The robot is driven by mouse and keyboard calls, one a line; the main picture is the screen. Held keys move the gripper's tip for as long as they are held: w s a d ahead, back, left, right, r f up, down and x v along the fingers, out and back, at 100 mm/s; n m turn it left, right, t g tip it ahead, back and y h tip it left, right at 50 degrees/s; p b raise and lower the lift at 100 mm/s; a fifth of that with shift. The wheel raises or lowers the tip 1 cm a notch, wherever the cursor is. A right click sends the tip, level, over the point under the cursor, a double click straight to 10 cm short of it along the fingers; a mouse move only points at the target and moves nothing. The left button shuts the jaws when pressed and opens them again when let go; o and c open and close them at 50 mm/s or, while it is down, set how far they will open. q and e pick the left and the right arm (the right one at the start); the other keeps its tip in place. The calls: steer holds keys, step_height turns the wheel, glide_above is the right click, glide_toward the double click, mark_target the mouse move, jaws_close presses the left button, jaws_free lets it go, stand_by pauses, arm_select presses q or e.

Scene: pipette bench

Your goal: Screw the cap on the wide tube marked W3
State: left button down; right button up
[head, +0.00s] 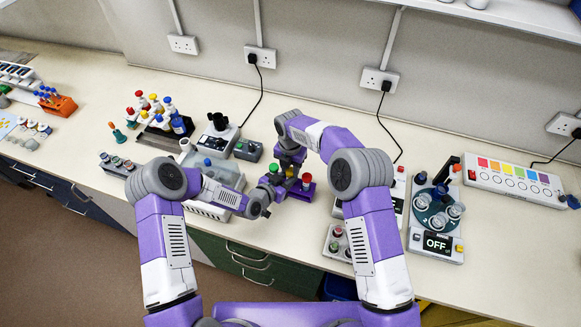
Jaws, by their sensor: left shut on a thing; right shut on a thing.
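A small purple rack (307,190) stands mid-bench, with a red-topped tube (306,178) at its right end. My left gripper (272,186) comes in low from the left at the rack and appears shut on a wide tube, mostly hidden by the gripper. My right gripper (288,163) points down just above the same spot and appears shut on a cap, largely covered by its fingers. The W3 marking is too small to read. I cannot tell whether cap and tube touch.
A device reading OFF (437,242) with a round tube holder stands at the right. A grey tray (338,243) with capped pots lies near the front edge. A white box (217,165) and a dark instrument (218,135) stand left of the grippers. The far-right bench front is clear.

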steer(key=shift+s+a+r, duration=0.15)
steer(key=shift+s+a, duration=0.05)
stand_by(0.5)
steer(key=shift+w+d+f, duration=0.15)
steer(key=shift+f, duration=0.25)
steer(key=shift+w+d+f, duration=0.1)
steer(key=shift+d+f, duration=0.05)
steer(key=shift+f, duration=0.2)
stand_by(0.5)
steer(key=o, duration=0.7)
steer(key=shift+c, duration=0.2)
step_height(320, 180, up, 4)
steer(key=shift+w+f, duration=0.1)
steer(key=shift+a+r, duration=0.15)
steer(key=shift+r, duration=0.15)
steer(key=c, duration=0.5)
